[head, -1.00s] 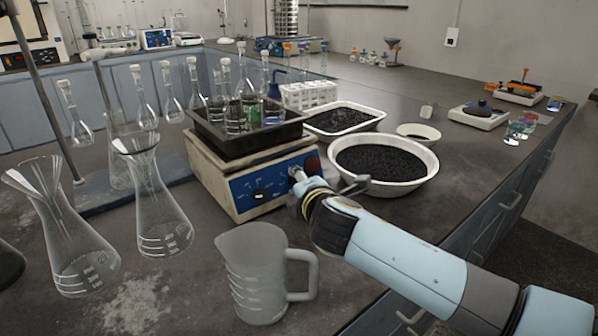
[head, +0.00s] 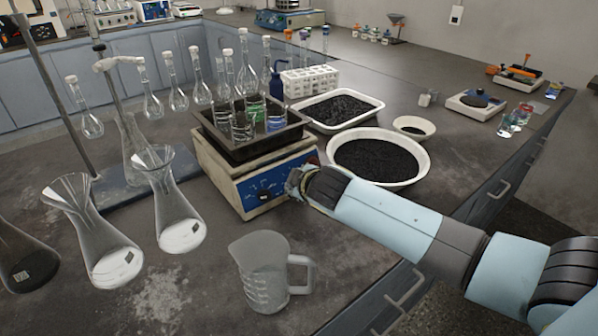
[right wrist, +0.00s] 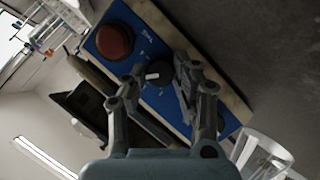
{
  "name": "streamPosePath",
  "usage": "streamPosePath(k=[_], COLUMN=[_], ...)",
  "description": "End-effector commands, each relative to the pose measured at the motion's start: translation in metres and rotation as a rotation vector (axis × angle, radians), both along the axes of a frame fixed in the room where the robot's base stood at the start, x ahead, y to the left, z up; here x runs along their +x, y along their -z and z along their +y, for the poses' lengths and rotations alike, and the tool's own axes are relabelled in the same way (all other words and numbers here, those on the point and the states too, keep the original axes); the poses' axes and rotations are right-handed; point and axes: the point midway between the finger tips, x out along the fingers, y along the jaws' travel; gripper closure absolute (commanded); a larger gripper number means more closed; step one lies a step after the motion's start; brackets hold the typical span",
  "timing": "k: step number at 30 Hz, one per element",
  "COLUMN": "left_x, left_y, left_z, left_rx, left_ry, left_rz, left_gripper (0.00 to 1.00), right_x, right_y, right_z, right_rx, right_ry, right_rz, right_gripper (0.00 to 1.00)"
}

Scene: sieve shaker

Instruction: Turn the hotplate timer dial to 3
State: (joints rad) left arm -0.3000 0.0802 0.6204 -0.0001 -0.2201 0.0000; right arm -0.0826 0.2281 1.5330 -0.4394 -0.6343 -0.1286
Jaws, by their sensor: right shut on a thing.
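The hotplate (head: 228,186) stands on the bench with a blue front panel, which also shows tilted in the right wrist view (right wrist: 155,45). My right gripper (head: 293,184) is at the right part of this panel. In the right wrist view its two fingers (right wrist: 157,84) are on either side of a small dark dial (right wrist: 153,77) with a pale mark, and it is shut on it. A "Timer" label is beside it, but I cannot read the dial's setting. A red knob (right wrist: 115,40) is on the same panel. Another dark knob (head: 264,195) shows left of the gripper. My left gripper is out of view.
A dark tray (head: 228,148) with glassware sits on the hotplate. A frosted jug (head: 262,280) stands in front of it, and conical flasks (head: 180,215) stand to the left. A white bowl of black grains (head: 375,160) is close behind my right arm.

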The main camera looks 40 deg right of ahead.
Motion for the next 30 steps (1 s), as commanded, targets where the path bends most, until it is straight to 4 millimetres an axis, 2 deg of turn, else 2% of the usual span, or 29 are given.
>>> streamPosePath(k=[1,9,27,28,30], left_x=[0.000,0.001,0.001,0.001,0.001], left_y=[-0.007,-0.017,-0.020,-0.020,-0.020], left_z=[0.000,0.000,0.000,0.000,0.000], left_rx=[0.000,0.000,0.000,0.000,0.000], left_ry=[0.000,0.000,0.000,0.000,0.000], left_rz=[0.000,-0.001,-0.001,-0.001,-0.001], left_gripper=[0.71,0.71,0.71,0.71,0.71], right_x=[0.000,-0.001,-0.001,-0.001,-0.001], right_y=[-0.003,-0.001,0.001,0.001,0.001], right_z=[-0.001,-0.002,-0.002,-0.002,-0.002], right_rx=[0.023,0.127,0.160,0.160,0.161], right_ry=[0.012,0.053,0.067,0.067,0.066], right_rz=[-0.001,-0.012,-0.013,-0.013,-0.014], right_gripper=[1.00,1.00,1.00,0.69,0.60])
